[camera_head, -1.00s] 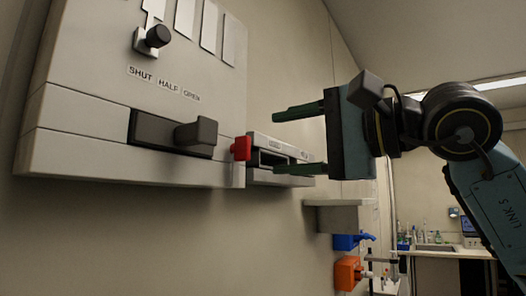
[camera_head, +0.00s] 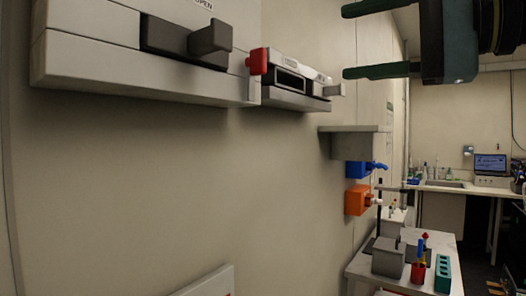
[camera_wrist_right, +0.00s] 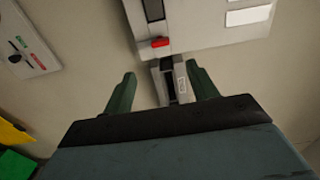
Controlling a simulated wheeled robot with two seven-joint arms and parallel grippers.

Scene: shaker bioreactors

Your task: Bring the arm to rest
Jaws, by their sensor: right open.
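My right gripper (camera_head: 375,42) is at the upper right of the head view, its two green fingers apart and pointing left, with nothing between them. In the right wrist view its fingers (camera_wrist_right: 160,88) are spread, and a small grey wall unit (camera_wrist_right: 168,80) shows between them, farther off. In the head view that grey unit (camera_head: 290,97) is on the wall to the left of the fingertips, apart from them. My left gripper is not in view.
A larger white wall panel (camera_head: 130,80) with a dark slider handle (camera_head: 210,38) and a red knob (camera_head: 257,62) is at upper left. A grey shelf (camera_head: 352,130), blue valve (camera_head: 358,169) and orange valve (camera_head: 356,200) are on the wall. A white table (camera_head: 400,281) stands below.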

